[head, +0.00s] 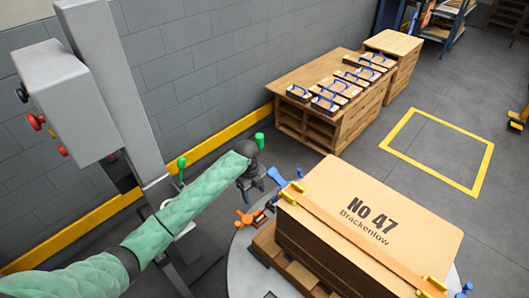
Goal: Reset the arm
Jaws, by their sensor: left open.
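My left arm (190,207), in a quilted green sleeve, reaches in from the lower left. Its left gripper (254,186) is open and points down, with nothing seen between the fingers. It hangs near the left corner of a large tan block (400,246) marked "No 47 Brackenlow", and looks apart from it. The block lies on a wooden pallet (268,247) on a round grey platform (243,270). Orange and blue clamp-like parts (252,217) are close below the gripper. My right gripper is out of view.
A grey machine column with a box (65,98) bearing red knobs stands at left. A wooden bench (345,122) at the back carries several blue-handled items (328,101). A yellow floor square (437,149) at right is empty. A yellow rail (205,150) runs along the wall.

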